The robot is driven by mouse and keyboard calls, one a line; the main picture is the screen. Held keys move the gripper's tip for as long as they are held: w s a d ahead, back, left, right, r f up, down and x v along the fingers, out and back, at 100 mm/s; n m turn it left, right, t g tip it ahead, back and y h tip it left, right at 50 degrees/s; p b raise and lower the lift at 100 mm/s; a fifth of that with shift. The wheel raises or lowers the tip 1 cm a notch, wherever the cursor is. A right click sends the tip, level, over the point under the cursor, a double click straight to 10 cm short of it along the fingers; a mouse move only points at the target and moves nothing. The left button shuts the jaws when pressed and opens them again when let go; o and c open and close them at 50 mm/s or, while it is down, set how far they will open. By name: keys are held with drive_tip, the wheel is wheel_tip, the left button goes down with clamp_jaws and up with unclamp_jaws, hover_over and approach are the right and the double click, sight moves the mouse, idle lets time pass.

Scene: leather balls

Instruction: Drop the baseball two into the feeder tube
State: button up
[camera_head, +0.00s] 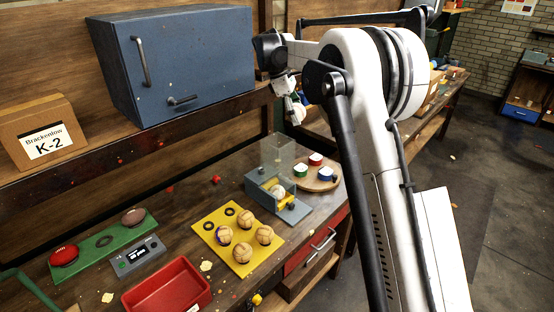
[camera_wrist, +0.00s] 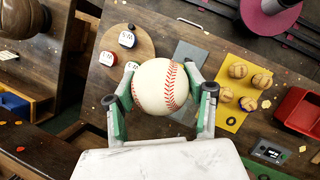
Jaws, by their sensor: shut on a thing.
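The baseball (camera_wrist: 160,88), white with red stitching, is between the two fingers of my gripper (camera_wrist: 161,78) in the wrist view. My gripper is shut on it, one green-and-grey finger on each side. In the head view my gripper (camera_head: 291,101) is high above the bench, with the ball hard to make out. A grey feeder (camera_head: 260,197) with a clear upright tube (camera_head: 278,154) stands on the bench below; a pale ball (camera_head: 277,191) sits in its yellow channel. In the wrist view the grey feeder (camera_wrist: 187,54) is partly hidden behind the held ball.
A round wooden board (camera_head: 321,183) with red, green and blue marked holders stands beside the feeder. A yellow mat (camera_head: 238,262) holds several tan balls. A red tray (camera_head: 167,290), a green mat (camera_head: 104,239) and a blue cabinet (camera_head: 190,60) on the shelf are also near.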

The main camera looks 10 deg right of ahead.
drive_tip(key=w+a+f+n+b, duration=0.1)
drive_tip(key=a+f+b, duration=0.1)
drive_tip(key=a+f, duration=0.2)
drive_tip(key=shift+w+a+f+n+t, duration=0.2)
drive_tip(key=shift+w+n+t, duration=0.1)
drive_tip(key=shift+w+t, duration=0.1)
idle(0.4)
drive_tip(key=o, duration=1.3)
drive_tip(key=shift+r, duration=0.1)
drive_tip(key=v, duration=1.2)
drive_tip(key=shift+a, duration=0.1)
